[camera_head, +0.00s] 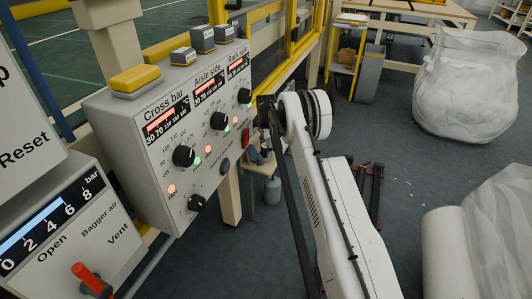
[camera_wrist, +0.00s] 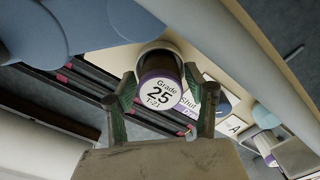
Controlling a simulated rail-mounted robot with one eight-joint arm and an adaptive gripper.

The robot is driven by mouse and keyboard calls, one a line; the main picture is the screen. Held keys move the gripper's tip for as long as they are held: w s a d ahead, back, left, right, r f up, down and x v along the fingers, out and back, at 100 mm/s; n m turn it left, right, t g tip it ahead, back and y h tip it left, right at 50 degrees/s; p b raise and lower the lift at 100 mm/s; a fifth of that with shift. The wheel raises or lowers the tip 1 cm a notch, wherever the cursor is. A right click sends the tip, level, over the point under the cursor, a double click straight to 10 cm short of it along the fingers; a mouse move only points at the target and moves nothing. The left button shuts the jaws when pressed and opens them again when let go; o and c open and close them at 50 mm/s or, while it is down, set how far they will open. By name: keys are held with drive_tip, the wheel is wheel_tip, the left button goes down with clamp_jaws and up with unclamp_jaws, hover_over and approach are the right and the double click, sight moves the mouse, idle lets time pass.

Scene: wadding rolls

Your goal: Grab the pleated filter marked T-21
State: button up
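I cannot make out any pleats. My gripper (camera_wrist: 160,76) has its two green fingers apart, one on each side of the item. The fingertips are close to its sides; I cannot tell whether they touch. In the head view my arm reaches behind the control panel, and neither the gripper nor the item can be made out.
In the wrist view a tan surface edge (camera_wrist: 275,68), a white card marked A (camera_wrist: 234,126) and blue round shapes (camera_wrist: 55,32) lie close by. In the head view a control panel (camera_head: 165,135) stands left of my arm.

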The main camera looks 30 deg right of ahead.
drive_tip(key=c, duration=0.9)
drive_tip(key=shift+r, duration=0.15)
